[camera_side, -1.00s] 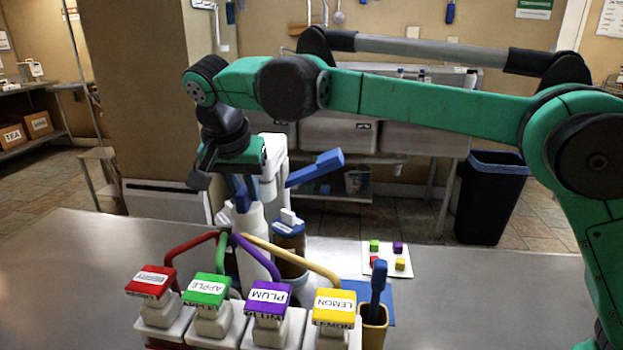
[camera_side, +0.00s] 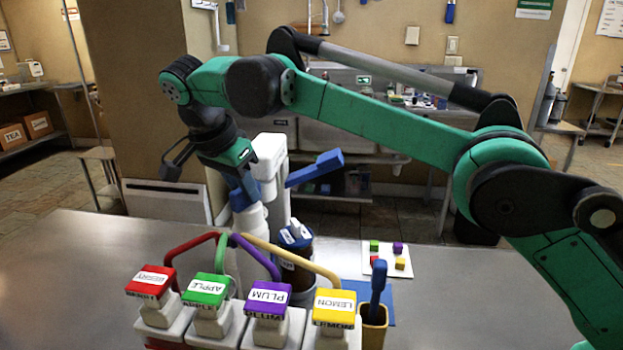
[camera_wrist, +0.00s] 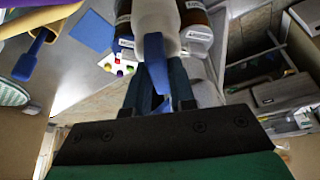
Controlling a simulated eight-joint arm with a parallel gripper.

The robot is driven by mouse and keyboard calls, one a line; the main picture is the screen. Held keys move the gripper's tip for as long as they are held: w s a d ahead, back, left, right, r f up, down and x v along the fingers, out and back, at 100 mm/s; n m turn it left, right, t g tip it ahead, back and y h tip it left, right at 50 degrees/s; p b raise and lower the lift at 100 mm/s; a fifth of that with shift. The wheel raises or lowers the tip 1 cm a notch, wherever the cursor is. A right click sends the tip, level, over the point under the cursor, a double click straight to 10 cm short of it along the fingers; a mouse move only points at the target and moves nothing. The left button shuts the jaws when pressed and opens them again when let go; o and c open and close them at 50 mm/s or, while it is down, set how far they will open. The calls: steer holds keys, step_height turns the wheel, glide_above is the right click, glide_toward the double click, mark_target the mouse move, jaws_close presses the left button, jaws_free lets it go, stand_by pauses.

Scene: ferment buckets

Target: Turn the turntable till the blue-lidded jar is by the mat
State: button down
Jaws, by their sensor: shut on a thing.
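My gripper (camera_side: 240,190) points down and is shut on the blue top of a white bottle (camera_side: 250,222). In the wrist view the white bottle (camera_wrist: 155,14) and its blue top (camera_wrist: 154,62) lie between my fingers (camera_wrist: 158,90). A brown jar with a blue lid (camera_side: 296,236) stands right of the bottle, partly behind the tap handles. Brown labelled jars (camera_wrist: 196,30) flank the bottle in the wrist view. The blue mat (camera_side: 389,312) lies to the right, partly hidden; it also shows in the wrist view (camera_wrist: 92,32). I cannot make out the turntable.
A tan cup (camera_side: 374,335) holds a blue-handled tool. A white card with coloured cubes (camera_side: 402,270) lies behind the mat. A white stand with a blue lever (camera_side: 315,170) is behind the bottle.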

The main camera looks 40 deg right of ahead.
steer(key=shift+m, duration=0.5)
stand_by(0.3)
